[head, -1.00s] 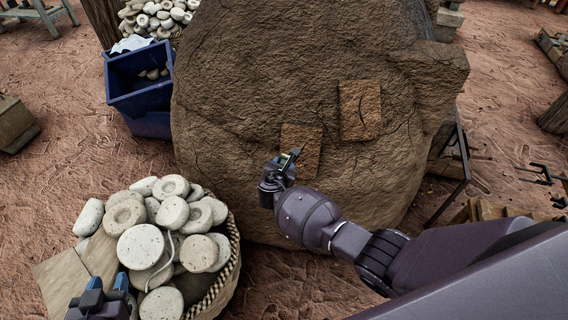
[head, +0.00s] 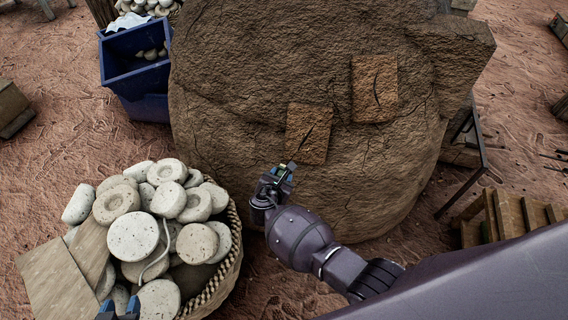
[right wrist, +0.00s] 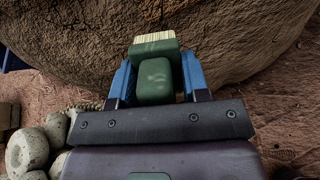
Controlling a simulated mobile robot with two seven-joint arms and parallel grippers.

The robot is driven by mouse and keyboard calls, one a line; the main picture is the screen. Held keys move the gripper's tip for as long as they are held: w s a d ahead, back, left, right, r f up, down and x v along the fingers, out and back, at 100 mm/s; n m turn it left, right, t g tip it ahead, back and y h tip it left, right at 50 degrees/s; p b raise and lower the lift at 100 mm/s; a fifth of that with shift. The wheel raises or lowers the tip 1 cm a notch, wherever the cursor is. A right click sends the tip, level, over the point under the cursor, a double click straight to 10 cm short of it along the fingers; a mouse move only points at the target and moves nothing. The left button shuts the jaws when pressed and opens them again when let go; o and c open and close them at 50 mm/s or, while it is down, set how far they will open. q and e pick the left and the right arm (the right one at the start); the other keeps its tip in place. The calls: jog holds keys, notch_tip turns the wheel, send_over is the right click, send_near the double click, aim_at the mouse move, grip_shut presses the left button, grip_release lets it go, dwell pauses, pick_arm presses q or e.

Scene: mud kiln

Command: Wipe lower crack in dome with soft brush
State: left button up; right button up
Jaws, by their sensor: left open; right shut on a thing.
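The brown mud dome (head: 240,60) fills the middle of the head view. Two lighter square patches on it each carry a dark crack: the lower patch (head: 307,133) at centre and the upper patch (head: 375,88) to its right. My right gripper (head: 280,178) is just below the lower patch, apart from it. In the right wrist view it is shut on a green soft brush (right wrist: 155,80) with pale bristles (right wrist: 154,37) pointing toward the dome. My left gripper (head: 120,309) is open at the bottom left edge, partly cut off, by the stone basket.
A blue bin (head: 135,75) stands left of the dome. A wooden step-like stand (head: 505,215) is at the right. Reddish ground is open between.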

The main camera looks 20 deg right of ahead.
jog(key=shift+s+d+f+b, duration=0.15)
jog(key=shift+f+b, duration=0.4)
jog(key=shift+s+d+f+b, duration=0.1)
jog(key=shift+d+f+b, duration=0.05)
jog(key=shift+f+b, duration=0.35)
send_near(294, 145)
jog(key=shift+s+d+r, duration=0.1)
jog(key=shift+s, duration=0.65)
jog(key=shift+w+r+n+y, duration=0.1)
jog(key=shift+r+n+y, duration=0.05)
jog(key=shift+n+y, duration=0.15)
jog(key=shift+b+x, duration=1.7)
jog(key=shift+x, duration=1.1)
pick_arm(q)
jog(key=s+f+g, duration=0.2)
jog(key=s+f, duration=0.1)
jog(key=f, duration=0.7)
jog(key=shift+s, duration=0.25)
pick_arm(e)
jog(key=shift+w, duration=0.25)
pick_arm(q)
jog(key=shift+w+r, duration=0.1)
jog(key=shift+s+f+b, duration=0.3)
jog(key=shift+s+f, duration=0.05)
jog(key=shift+f, duration=0.05)
pick_arm(e)
jog(key=shift+x, duration=1)
